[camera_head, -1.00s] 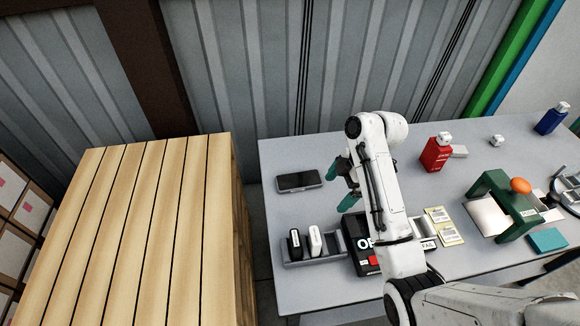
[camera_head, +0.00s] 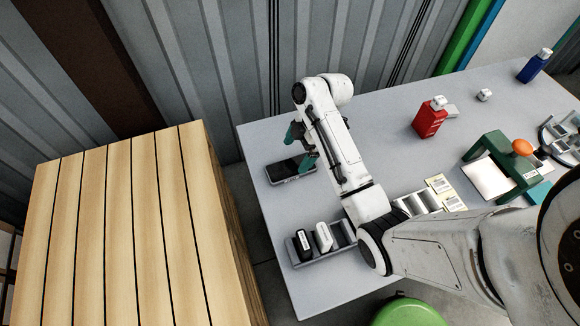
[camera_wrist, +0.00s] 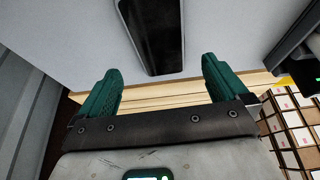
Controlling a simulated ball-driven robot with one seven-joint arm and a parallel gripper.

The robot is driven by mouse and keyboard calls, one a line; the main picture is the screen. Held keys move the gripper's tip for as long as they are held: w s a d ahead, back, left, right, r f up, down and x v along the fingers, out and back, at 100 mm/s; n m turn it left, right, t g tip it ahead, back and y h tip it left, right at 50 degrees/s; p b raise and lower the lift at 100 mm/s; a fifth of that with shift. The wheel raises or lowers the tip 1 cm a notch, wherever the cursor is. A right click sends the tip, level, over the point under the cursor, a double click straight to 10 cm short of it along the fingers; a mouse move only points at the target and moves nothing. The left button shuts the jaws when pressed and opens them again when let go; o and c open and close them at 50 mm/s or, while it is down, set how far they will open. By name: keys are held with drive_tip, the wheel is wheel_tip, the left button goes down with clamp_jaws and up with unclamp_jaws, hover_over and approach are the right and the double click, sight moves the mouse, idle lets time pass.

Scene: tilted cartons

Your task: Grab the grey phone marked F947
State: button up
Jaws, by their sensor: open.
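A dark phone with a grey rim (camera_head: 290,169) lies flat near the left end of the grey table (camera_head: 385,137). No marking on it can be read. My gripper (camera_head: 302,146) has green fingers and is open and empty.
A grey rack (camera_head: 316,246) holds a black and a white item near the front edge. A red bottle (camera_head: 430,118), a green stand (camera_head: 505,165) and a blue bottle (camera_head: 534,66) stand to the right. A wooden slatted stack (camera_head: 125,230) stands left; a green stool (camera_head: 408,312) is below.

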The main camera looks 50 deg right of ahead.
sight(291, 167)
drive_tip(key=shift+s+d+p+x, duration=0.1)
drive_tip(key=shift+d+p+x, duration=0.1)
drive_tip(key=shift+x, duration=1.15)
drive_tip(key=shift+s+d+p+x, duration=0.1)
drive_tip(key=shift+d+p+x, duration=0.1)
drive_tip(key=shift+x, duration=1.2)
drive_tip(key=shift+f, duration=0.15)
drive_tip(key=c, duration=1.1)
drive_tip(key=shift+c, duration=0.2)
